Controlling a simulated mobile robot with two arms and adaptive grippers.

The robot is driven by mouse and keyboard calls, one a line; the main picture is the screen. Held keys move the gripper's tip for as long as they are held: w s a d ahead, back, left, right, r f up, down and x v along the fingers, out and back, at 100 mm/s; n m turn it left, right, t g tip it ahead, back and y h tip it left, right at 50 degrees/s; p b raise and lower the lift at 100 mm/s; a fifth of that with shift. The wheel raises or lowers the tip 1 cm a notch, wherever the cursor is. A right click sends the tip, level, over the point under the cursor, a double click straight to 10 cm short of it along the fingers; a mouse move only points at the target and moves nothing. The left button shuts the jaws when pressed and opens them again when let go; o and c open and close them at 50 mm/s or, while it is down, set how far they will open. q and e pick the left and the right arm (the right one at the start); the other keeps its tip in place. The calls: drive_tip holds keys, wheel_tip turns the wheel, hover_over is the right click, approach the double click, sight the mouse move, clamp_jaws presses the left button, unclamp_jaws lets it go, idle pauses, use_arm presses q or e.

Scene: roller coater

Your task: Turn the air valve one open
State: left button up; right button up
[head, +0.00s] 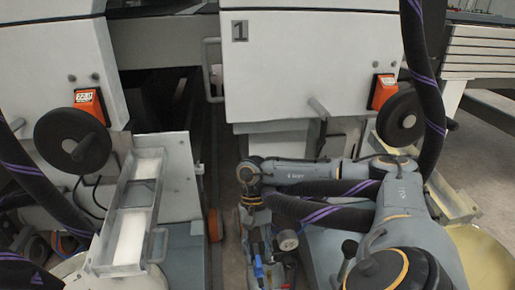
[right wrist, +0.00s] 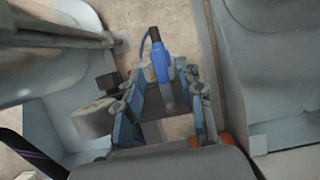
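The air valve has a blue handle (right wrist: 160,62) with a dark tip, in the upper middle of the right wrist view. In the head view a small blue part (head: 258,268) shows low in the middle, partly hidden by my gripper. My right gripper (right wrist: 162,80) is open and points down at the valve. Its fingers stand on either side of the blue handle, with gaps visible; whether either touches it I cannot tell. In the head view the right gripper (head: 262,262) hangs beside a round gauge (head: 287,240). My left gripper is not in view.
Black handwheels (head: 72,141) and (head: 400,118) sit on both sides. A metal tray (head: 131,235) is at left. Grey panels flank the gripper closely in the wrist view.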

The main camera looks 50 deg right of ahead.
drive_tip(key=v, duration=1.2)
idle(0.3)
